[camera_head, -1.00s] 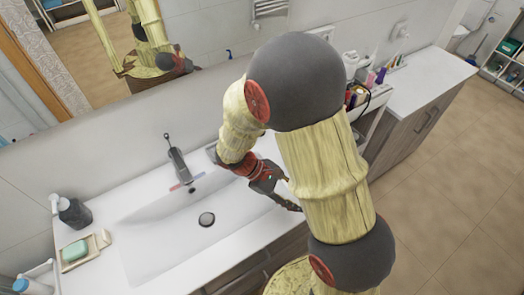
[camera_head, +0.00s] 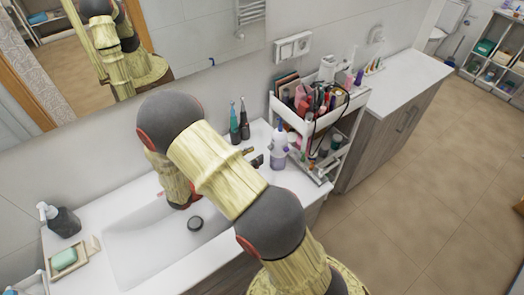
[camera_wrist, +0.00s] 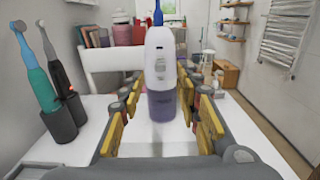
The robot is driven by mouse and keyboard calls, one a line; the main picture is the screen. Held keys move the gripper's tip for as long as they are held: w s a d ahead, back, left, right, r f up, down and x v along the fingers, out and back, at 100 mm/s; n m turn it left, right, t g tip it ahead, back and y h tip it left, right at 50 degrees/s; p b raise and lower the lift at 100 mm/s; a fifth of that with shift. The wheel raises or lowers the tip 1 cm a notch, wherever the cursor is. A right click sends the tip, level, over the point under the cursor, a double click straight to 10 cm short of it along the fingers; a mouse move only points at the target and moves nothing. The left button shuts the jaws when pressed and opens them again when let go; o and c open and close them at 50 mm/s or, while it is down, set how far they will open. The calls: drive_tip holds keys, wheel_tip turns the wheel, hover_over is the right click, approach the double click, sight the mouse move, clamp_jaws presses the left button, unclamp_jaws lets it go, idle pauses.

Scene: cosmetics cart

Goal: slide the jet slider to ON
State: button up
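The oral irrigator (camera_wrist: 160,62), a white body on a purple translucent base with a blue tip, stands upright straight ahead in the wrist view. Its front carries a small grey slider (camera_wrist: 161,70); I cannot read its setting. In the head view the irrigator (camera_head: 278,148) stands on the counter's right end, beside the cart. My gripper (camera_wrist: 160,92) is open, with its yellow-padded fingers on either side of the irrigator in the wrist view. I cannot tell whether they touch it. In the head view my arm hides most of the gripper.
Two electric toothbrushes, one teal (camera_wrist: 38,80) and one dark (camera_wrist: 62,85), stand in holders at the left in the wrist view. The white cart (camera_head: 300,125) full of cosmetics is just right of the irrigator. The sink (camera_head: 130,240) lies left.

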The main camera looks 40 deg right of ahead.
sight(268, 148)
drive_tip(key=shift+s+d, duration=0.15)
drive_tip(key=shift+d, duration=2.55)
drive_tip(key=c, duration=0.3)
clamp_jaws()
